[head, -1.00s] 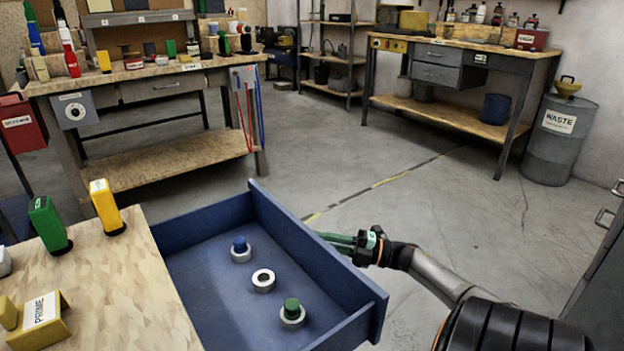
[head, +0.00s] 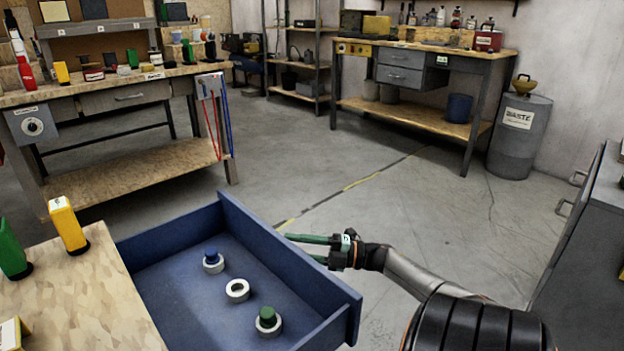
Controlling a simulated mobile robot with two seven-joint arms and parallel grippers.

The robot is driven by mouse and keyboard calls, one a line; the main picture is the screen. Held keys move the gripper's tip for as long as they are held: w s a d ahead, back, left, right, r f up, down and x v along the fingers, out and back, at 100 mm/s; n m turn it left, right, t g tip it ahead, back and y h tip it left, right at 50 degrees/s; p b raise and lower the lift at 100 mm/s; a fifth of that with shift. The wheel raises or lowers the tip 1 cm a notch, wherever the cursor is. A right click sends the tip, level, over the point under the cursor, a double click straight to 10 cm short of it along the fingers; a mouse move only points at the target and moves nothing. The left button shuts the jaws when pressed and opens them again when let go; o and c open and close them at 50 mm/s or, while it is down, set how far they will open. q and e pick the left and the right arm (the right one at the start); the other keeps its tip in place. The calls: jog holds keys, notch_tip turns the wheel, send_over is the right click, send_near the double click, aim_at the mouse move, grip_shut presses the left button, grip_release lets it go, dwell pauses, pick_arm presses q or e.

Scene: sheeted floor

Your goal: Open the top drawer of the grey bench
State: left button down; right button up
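A blue drawer (head: 185,292) stands pulled out from a wood-topped bench (head: 85,308) at the lower left. My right gripper (head: 305,248) is just outside the drawer's front panel. Its green fingers are apart with nothing seen between them, and the panel hides part of the lower one. The drawer's handle is hidden. Farther back, a grey-framed bench has two closed grey drawers, the top one (head: 401,58) above the other. My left gripper is not in view.
A grey cabinet with handles (head: 590,240) stands at the right edge. A waste drum (head: 517,140) stands by the back wall. Another workbench (head: 130,190) is at the left. The floor in the middle (head: 330,150) is clear.

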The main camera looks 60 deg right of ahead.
jog(key=v, duration=1.2)
